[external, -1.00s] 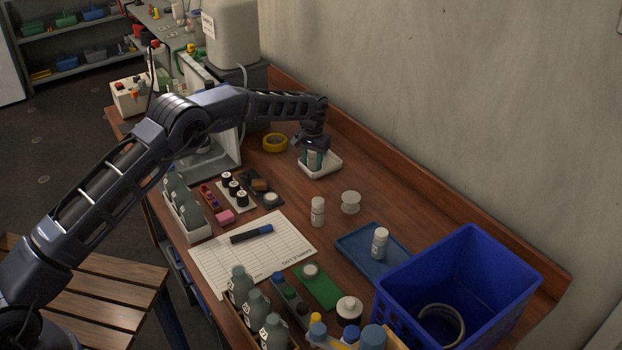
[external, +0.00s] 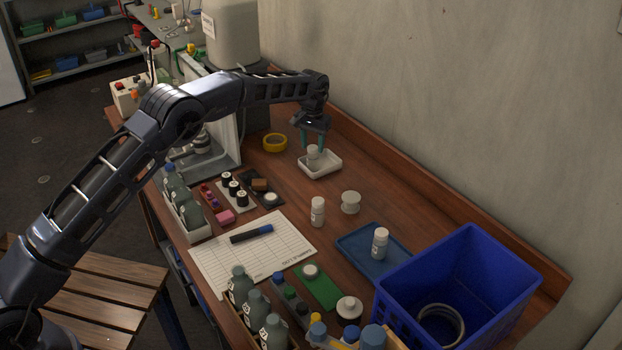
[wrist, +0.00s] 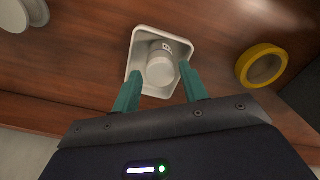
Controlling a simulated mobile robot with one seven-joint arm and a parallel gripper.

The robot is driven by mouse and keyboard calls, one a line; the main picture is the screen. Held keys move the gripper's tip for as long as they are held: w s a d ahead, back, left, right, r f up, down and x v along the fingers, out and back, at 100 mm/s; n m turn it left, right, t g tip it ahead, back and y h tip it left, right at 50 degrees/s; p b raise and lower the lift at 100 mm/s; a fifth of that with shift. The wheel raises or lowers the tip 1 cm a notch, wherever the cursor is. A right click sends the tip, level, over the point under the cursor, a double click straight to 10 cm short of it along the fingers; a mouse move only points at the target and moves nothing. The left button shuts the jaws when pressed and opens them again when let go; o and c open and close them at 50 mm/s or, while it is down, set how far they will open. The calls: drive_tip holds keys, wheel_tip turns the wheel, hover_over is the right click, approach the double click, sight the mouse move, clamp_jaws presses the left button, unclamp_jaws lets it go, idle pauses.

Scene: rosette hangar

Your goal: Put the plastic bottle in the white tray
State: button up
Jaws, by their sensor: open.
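The white tray (external: 322,168) stands on the wooden bench near the wall; it also shows in the wrist view (wrist: 137,50). A white plastic bottle (external: 313,157) with a printed label is inside the tray, and the wrist view shows it from above (wrist: 160,67). My gripper (external: 312,140) is above the tray, with its green fingers apart. In the wrist view the open fingertips (wrist: 158,78) are on either side of the bottle, with a visible gap. Two similar white bottles stand elsewhere: one on the bench (external: 318,211), one on a blue tray (external: 380,243).
A yellow tape roll (external: 274,143) lies left of the white tray. A white spool-like item (external: 350,202) stands nearer the front. A deep blue crate (external: 455,285) fills the right end. Bare wood lies around the white tray.

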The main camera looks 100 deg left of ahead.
wheel_tip(320, 180, up, 5)
idle(0.3)
